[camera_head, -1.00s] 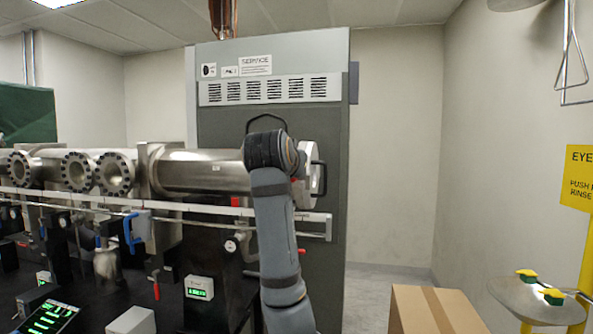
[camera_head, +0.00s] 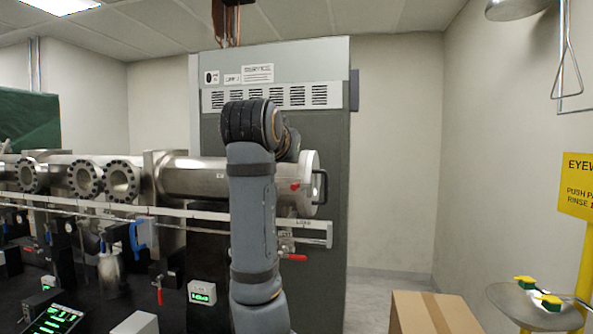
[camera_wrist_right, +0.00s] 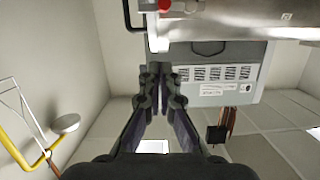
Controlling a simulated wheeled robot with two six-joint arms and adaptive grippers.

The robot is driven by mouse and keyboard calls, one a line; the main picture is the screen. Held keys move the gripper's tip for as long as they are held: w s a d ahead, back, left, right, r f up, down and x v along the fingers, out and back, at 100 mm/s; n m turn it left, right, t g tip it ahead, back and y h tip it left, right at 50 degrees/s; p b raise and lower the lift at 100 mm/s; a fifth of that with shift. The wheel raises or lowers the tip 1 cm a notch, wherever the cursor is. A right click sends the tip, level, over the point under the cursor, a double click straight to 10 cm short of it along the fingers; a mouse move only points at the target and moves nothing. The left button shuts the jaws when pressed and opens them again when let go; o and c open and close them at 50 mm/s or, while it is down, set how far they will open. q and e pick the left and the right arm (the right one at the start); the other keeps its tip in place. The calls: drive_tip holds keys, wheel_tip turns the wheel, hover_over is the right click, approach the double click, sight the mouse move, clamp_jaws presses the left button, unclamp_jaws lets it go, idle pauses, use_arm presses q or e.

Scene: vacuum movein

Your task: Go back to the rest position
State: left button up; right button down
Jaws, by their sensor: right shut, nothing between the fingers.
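My right arm rises through the middle of the head view, its bent joint in front of the steel vacuum tube (camera_head: 195,178). The gripper end is hidden behind the arm there. In the right wrist view, which is turned upside down, my right gripper (camera_wrist_right: 161,77) is shut with nothing between its fingers. It appears clear of the steel tube (camera_wrist_right: 240,20) along the top of that view. The tube's round end door (camera_head: 310,190) with a black handle is just right of my arm in the head view. My left gripper is not in view.
A grey service cabinet (camera_head: 335,130) stands behind the tube. A rail with valves and red levers runs below the tube. A cardboard box (camera_head: 433,312) is at the lower right, near an eyewash basin (camera_head: 515,305). The space between cabinet and right wall is open.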

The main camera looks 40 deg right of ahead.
drive_tip(key=w+a+f+n+g+y, duration=0.1)
drive_tip(key=a+f+n+y, duration=0.2)
drive_tip(key=f, duration=1.8)
drive_tip(key=w+f+n+g+y, duration=0.15)
drive_tip(key=f+n, duration=0.25)
drive_tip(key=f, duration=1.6)
drive_tip(key=s+a+f+n+g+y, duration=0.2)
drive_tip(key=s+a+f+y, duration=0.15)
drive_tip(key=s+f, duration=0.9)
drive_tip(key=s+a+f+n+g+y, duration=0.2)
drive_tip(key=s+a+f, duration=0.2)
drive_tip(key=s+f, duration=0.8)
drive_tip(key=s+d+f+g, duration=0.1)
drive_tip(key=s+f, duration=0.1)
drive_tip(key=f, duration=1)
drive_tip(key=s+d+f+g, duration=0.1)
drive_tip(key=f, duration=1.2)
drive_tip(key=s+d+f, duration=0.1)
drive_tip(key=s+f, duration=1.6)
drive_tip(key=s, duration=0.2)
drive_tip(key=shift+s+d+f+g+y, duration=0.15)
drive_tip(key=shift+s+d+g+y, duration=0.05)
drive_tip(key=shift+d+g+y, duration=0.15)
